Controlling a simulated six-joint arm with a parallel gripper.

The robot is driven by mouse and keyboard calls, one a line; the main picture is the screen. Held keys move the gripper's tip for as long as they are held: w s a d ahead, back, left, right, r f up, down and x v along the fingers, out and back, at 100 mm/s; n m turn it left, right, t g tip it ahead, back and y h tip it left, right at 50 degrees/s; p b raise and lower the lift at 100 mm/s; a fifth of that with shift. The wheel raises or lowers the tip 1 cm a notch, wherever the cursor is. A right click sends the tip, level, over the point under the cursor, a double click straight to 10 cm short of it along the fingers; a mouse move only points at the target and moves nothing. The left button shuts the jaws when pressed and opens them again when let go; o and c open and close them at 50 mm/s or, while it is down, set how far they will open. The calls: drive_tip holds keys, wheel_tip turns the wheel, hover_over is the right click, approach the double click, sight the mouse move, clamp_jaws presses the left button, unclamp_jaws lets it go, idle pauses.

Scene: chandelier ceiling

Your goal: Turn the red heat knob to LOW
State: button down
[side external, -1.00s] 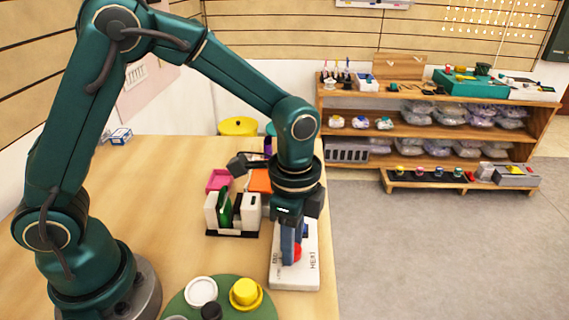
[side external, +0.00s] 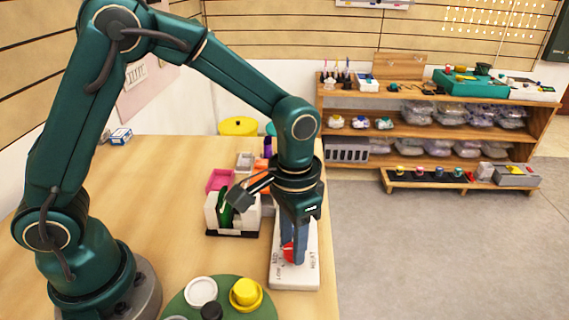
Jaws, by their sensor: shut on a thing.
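The red heat knob (side external: 288,253) sits on a white panel (side external: 295,279) near the table's right edge.
A green round mat (side external: 243,304) with a yellow cup (side external: 245,292) and a white dish (side external: 201,292) lies at the front. A black-and-white holder (side external: 232,216) and a pink tray (side external: 219,181) stand left of my gripper.

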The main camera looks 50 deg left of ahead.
drive_tip(key=n, duration=0.3)
drive_tip(key=shift+n, duration=2.1)
drive_tip(key=c, duration=0.5)
unclamp_jaws()
drive_tip(key=shift+r, duration=2.6)
